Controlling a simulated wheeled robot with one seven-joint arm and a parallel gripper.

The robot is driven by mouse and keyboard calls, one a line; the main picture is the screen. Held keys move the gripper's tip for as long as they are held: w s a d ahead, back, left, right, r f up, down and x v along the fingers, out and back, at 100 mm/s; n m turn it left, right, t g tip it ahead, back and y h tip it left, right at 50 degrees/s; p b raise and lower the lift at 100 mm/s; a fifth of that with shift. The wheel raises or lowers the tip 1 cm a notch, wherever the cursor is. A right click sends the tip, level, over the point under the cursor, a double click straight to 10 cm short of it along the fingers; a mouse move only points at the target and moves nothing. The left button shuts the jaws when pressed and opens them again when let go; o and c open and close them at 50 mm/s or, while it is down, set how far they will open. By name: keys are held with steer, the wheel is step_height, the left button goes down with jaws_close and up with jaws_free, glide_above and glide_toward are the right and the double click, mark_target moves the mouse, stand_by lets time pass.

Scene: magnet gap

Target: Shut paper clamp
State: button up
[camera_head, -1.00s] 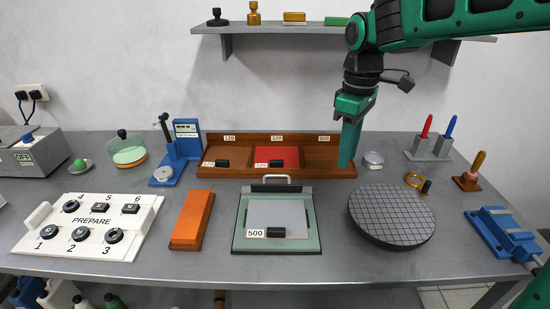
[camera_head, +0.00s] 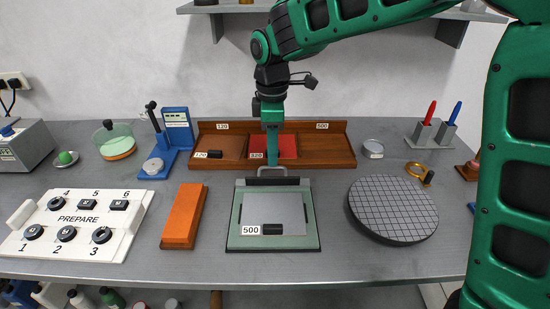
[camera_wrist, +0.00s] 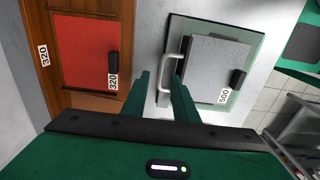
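The paper clamp is a dark bar (camera_head: 272,181) with a pale U-shaped handle (camera_head: 270,170) at the far edge of a green-rimmed glass plate (camera_head: 235,235). A grey sheet marked 500 (camera_head: 285,207) lies on the plate, with a black block (camera_head: 272,229) on it. My gripper (camera_head: 272,163) points down just behind the clamp handle. In the wrist view, my gripper's two fingers (camera_wrist: 159,95) are apart, with the clamp handle (camera_wrist: 164,72) between or just beyond their tips. I cannot tell whether they touch it.
A wooden rack (camera_head: 325,160) with brown and red sheets stands close behind my gripper. An orange block (camera_head: 185,215) lies left of the plate and a round gridded disc (camera_head: 393,207) right of it. A button panel (camera_head: 80,222) is further left.

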steer(key=shift+f, duration=1.45)
